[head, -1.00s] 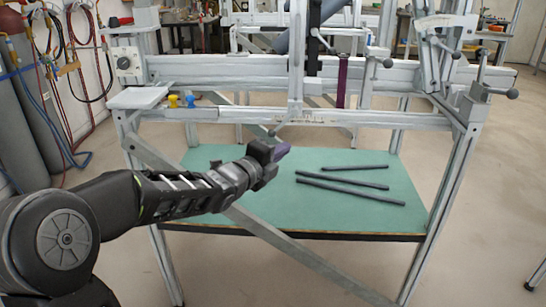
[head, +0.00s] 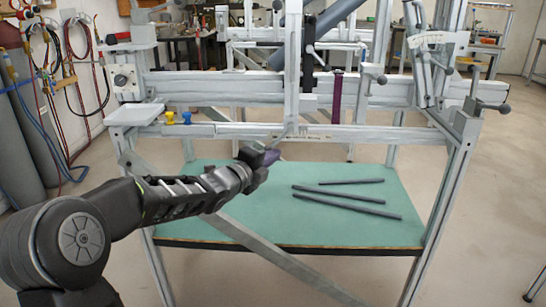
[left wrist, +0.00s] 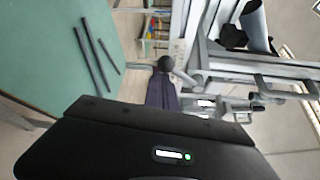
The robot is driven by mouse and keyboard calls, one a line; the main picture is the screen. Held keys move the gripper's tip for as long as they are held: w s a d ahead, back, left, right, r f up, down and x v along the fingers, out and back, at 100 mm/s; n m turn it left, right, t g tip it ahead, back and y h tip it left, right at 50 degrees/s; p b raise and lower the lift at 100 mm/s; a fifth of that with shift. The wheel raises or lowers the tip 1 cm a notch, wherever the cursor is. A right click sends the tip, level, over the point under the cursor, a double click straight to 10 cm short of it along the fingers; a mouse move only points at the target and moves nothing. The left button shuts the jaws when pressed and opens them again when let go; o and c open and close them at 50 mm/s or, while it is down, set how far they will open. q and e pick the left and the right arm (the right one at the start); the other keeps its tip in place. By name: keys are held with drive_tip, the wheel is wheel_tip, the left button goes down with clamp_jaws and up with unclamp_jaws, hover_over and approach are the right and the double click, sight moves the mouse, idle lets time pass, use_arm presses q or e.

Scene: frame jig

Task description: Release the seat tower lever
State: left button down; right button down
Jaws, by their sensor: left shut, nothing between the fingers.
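The seat tower is the upright metal post (head: 292,70) at the middle of the frame jig (head: 220,130). A short lever (head: 284,135) hangs at its foot, under the front rail. In the left wrist view a lever's dark ball knob (left wrist: 166,63) shows right at the fingertips. My left gripper (head: 272,156), with purple fingertips, is shut and empty, just below and beside that lever. Its fingers also show in the left wrist view (left wrist: 162,92). I cannot tell whether they touch the knob. My right gripper is not in view.
A green shelf (head: 240,215) below the rail holds dark rods (head: 346,201). A diagonal brace (head: 270,255) crosses in front of it. More clamp levers (head: 490,106) stick out at the right. Yellow and blue pieces (head: 178,118) sit on the left rail.

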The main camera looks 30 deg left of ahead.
use_arm(q)
drive_tip(key=shift+s+a+r+m+p, duration=0.1)
drive_tip(key=shift+a+r+m+p, duration=0.25)
drive_tip(key=shift+m+p, duration=0.15)
wheel_tip(320, 180, up, 11)
drive_tip(key=m+g+y+p, duration=0.5)
drive_tip(key=m+y+p, duration=0.2)
drive_tip(key=p, duration=0.9)
drive_tip(key=shift+s+a+m+g+y, duration=0.2)
drive_tip(key=shift+a+m+g+y, duration=0.15)
drive_tip(key=shift+m, duration=1.05)
drive_tip(key=shift+f, duration=0.15)
